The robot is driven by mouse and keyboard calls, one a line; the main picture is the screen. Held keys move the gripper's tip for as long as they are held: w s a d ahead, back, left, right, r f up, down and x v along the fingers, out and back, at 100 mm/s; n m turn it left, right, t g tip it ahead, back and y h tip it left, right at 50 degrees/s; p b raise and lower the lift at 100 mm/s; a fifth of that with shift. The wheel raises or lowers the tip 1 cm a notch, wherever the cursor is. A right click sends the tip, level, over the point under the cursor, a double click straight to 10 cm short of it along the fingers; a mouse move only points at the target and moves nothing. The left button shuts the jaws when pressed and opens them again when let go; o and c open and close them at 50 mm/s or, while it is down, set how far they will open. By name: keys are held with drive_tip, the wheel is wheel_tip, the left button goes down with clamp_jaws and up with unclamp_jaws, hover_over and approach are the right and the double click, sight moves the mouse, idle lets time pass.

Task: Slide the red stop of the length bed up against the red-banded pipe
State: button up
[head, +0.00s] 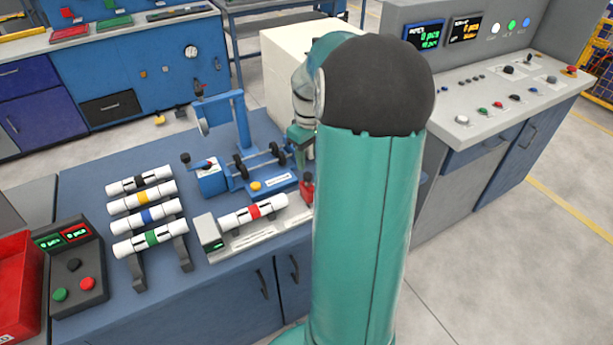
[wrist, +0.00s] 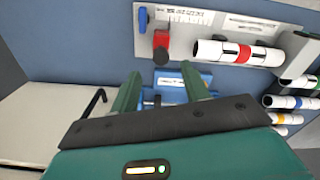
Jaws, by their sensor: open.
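The length bed (head: 265,237) is a pale grey rail at the front of the blue bench; it also shows in the wrist view (wrist: 290,13). The red-banded pipe (head: 253,213), white with dark bands, lies on it (wrist: 238,53), near the grey end block (head: 209,232). The red stop (head: 306,189) stands at the bed's other end, partly behind my arm. In the wrist view the stop (wrist: 161,46) is apart from the pipe end, with a small gap. My gripper (wrist: 160,78) is open and empty, its fingers pointing toward the stop without visibly touching it.
A rack of several banded pipes (head: 148,212) stands left of the bed. A blue fixture with rollers (head: 255,165) is behind it. A button box (head: 73,265) and a red bin (head: 18,285) are at far left. A control console (head: 500,95) stands right.

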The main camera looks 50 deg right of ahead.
sight(309, 175)
wheel_tip(309, 175, down, 8)
drive_tip(key=shift+f, duration=0.1)
drive_tip(key=c, duration=1)
drive_tip(key=a, duration=0.2)
drive_tip(key=w+a, duration=0.1)
drive_tip(key=a, duration=0.2)
drive_tip(key=w+a, duration=0.1)
drive_tip(key=a, duration=0.1)
drive_tip(key=shift+w+a, duration=0.25)
drive_tip(key=shift+o, duration=1.3)
drive_tip(key=shift+w+a, duration=0.1)
drive_tip(key=shift+a, duration=0.2)
drive_tip(key=o, duration=0.7)
drive_tip(key=shift+o, duration=0.2)
drive_tip(key=shift+a, duration=0.15)
drive_tip(key=shift+d, duration=0.2)
